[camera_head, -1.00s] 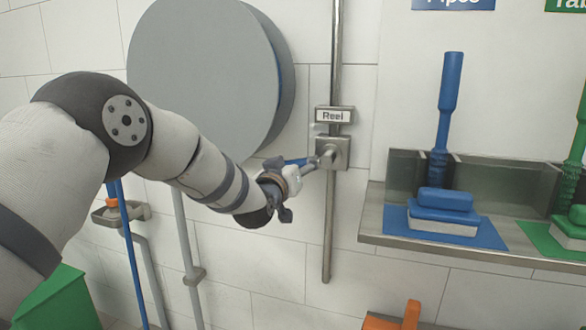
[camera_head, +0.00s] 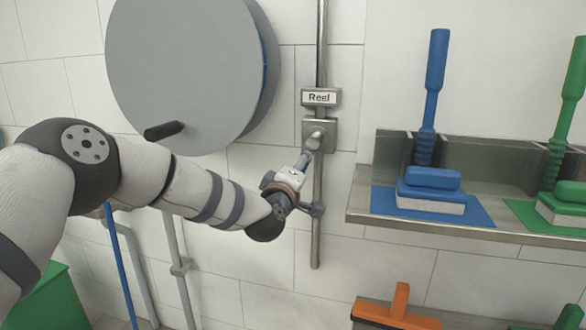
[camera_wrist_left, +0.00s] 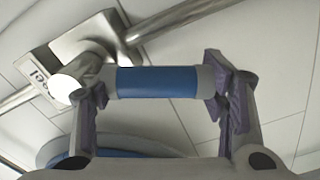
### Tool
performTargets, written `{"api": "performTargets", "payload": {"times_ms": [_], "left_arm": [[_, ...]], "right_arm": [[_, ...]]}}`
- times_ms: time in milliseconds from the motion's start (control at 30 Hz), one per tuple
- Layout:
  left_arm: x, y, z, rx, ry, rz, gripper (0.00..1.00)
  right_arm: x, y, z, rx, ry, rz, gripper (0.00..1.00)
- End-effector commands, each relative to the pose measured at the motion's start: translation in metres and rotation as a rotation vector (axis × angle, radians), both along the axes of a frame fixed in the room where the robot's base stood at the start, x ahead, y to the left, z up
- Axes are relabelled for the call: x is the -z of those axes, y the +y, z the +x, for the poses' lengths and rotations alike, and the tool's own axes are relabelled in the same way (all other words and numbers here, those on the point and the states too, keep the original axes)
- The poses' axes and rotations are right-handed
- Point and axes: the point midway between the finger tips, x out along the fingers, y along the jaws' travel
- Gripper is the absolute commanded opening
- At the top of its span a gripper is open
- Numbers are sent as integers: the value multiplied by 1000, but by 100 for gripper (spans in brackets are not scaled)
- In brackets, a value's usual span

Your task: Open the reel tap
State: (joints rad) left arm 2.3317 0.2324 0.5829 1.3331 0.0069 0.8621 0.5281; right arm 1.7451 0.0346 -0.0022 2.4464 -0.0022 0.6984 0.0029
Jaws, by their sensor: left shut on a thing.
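The reel tap (camera_head: 317,136) is a metal fitting on a vertical wall pipe, just below the "Reel" sign (camera_head: 320,97). Its lever has a blue grip (camera_wrist_left: 157,82) with grey ends, seen in the left wrist view between the two finger pads. My left gripper (camera_head: 294,188) is shut on this lever, below and left of the tap body in the head view. There the lever slants down and left from the tap, and its blue part is mostly hidden by the gripper. My right gripper is not in view.
A large grey hose reel (camera_head: 185,75) with a black crank knob (camera_head: 164,131) hangs left of the tap. A metal shelf (camera_head: 400,220) with blue and green brushes stands right. An orange tool (camera_head: 398,305) is at the bottom.

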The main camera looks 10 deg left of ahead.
Motion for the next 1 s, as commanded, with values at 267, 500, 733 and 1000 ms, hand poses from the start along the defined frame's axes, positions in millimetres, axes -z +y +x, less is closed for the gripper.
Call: {"api": "performTargets", "payload": {"times_ms": [267, 500, 733, 1000], "left_arm": [[7, -11, 0, 2, 9, -147, 16], [7, -16, -1, 2, 10, -206, 16], [6, -17, -1, 2, 10, -220, 16], [6, -17, -1, 3, 10, -218, 16]], "right_arm": [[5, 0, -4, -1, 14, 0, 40], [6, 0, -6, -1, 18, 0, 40], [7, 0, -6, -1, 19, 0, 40], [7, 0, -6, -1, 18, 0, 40]]}}
